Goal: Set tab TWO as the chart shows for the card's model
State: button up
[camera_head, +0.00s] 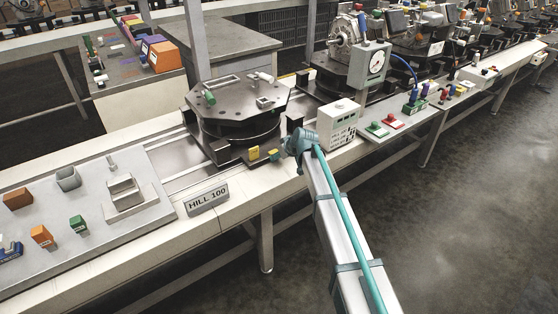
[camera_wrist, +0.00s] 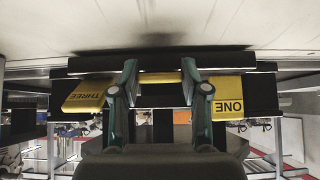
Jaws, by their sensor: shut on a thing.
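My gripper (camera_wrist: 159,72) is shut on a yellow tab (camera_wrist: 160,78) between tabs ONE and THREE. Only a narrow yellow strip of it shows between the fingers; its label is hidden. In the wrist view, where lettering is upside down, tab THREE (camera_wrist: 88,95) is at the left and tilted. Tab ONE (camera_wrist: 228,107) is at the right and looks level. In the head view my gripper (camera_head: 292,146) is at the front edge of the fixture (camera_head: 238,95), beside two visible yellow tabs (camera_head: 253,153). The card (camera_head: 207,198) reads HILL 100.
A white box with printed lines (camera_head: 341,126) stands right of my gripper; its text is too small to read. A grey board (camera_head: 150,212) with blocks is at left. Green and red buttons (camera_head: 378,129) sit further right. The floor in front is clear.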

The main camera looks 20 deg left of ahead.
dwell(0.3)
jog(key=o, duration=1.1)
jog(key=shift+o, duration=0.2)
jog(key=shift+d, duration=0.1)
jog(key=v, duration=1.2)
jog(key=shift+f, duration=0.1)
